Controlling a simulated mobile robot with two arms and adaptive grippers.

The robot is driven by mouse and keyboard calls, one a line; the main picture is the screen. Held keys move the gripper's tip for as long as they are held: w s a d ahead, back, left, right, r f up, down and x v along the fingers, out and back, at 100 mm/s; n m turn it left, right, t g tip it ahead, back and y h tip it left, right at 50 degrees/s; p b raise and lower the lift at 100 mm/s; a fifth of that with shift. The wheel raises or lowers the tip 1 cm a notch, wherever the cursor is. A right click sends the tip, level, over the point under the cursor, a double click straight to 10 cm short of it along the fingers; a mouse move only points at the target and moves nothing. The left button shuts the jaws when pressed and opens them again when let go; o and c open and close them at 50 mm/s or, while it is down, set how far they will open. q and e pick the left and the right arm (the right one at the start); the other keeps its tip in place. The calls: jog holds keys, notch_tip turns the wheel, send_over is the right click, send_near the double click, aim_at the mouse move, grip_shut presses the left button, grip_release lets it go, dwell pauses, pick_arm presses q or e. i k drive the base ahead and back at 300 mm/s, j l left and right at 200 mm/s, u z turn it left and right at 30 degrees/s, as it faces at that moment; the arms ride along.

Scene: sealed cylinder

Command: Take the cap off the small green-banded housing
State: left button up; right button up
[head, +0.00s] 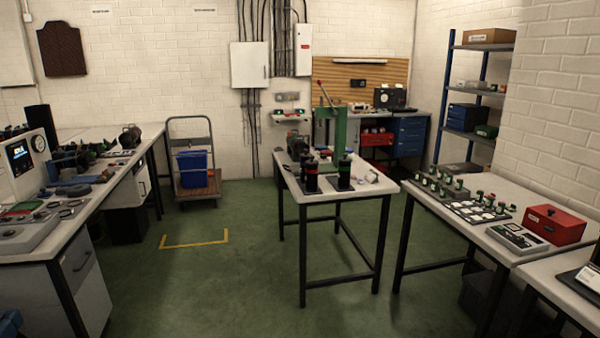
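Two dark cylindrical housings stand upright on the middle table (347,194). The left one (311,180) shows a red band. The right one (344,177) is black, and a green band on it is too small to make out surely. Several small dark pieces with green parts (439,184) stand in a grey holder on the right bench. I cannot tell from here which of these is the small green-banded housing, or make out its cap. Neither of my grippers is in view.
A green press (340,135) stands on the middle table behind the housings. A red box (553,226) sits on the right bench (470,230). A trolley with a blue bin (193,168) stands at the back. Green floor (240,290) lies open before the middle table.

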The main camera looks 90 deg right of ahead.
aim_at(344, 170)
jog(key=z, duration=3.1)
jog(key=i, duration=0.2)
